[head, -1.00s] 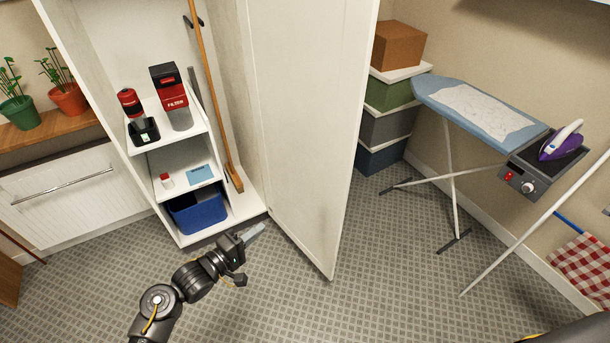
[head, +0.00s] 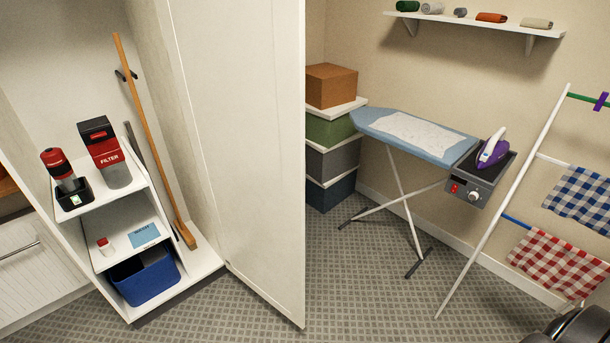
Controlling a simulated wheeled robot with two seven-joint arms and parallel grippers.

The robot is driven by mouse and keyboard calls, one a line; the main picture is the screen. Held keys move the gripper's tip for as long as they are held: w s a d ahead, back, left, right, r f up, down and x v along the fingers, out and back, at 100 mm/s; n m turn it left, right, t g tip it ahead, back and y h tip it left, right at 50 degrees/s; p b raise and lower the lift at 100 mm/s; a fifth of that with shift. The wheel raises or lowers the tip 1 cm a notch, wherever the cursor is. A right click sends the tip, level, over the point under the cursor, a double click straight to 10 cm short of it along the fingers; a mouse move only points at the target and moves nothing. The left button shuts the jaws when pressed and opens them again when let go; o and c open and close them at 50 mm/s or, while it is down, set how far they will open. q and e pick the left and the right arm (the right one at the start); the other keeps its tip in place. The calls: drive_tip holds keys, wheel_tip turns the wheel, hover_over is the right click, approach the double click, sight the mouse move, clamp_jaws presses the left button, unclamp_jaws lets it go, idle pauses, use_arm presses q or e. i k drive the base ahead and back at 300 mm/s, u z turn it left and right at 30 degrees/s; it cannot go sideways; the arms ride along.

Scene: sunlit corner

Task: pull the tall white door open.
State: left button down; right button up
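The tall white door (head: 250,140) stands open, swung out to the right of a tall white cupboard (head: 180,290). The inside of the cupboard shows, with its shelves and a broom. The door's lower corner reaches out over the grey patterned floor. No handle shows on the face of the door that I see. My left gripper is out of the head view. A dark part of my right arm shows at the bottom right corner, but its fingers are not in view.
Right of the door stand stacked boxes (head: 333,131), an ironing board (head: 415,137) and a drying rack (head: 500,205). Floor (head: 365,285) before the door is clear.

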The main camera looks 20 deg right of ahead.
sight(238, 66)
drive_tip(key=z, duration=2.65)
drive_tip(key=i, duration=2.55)
drive_tip(key=u, duration=2.65)
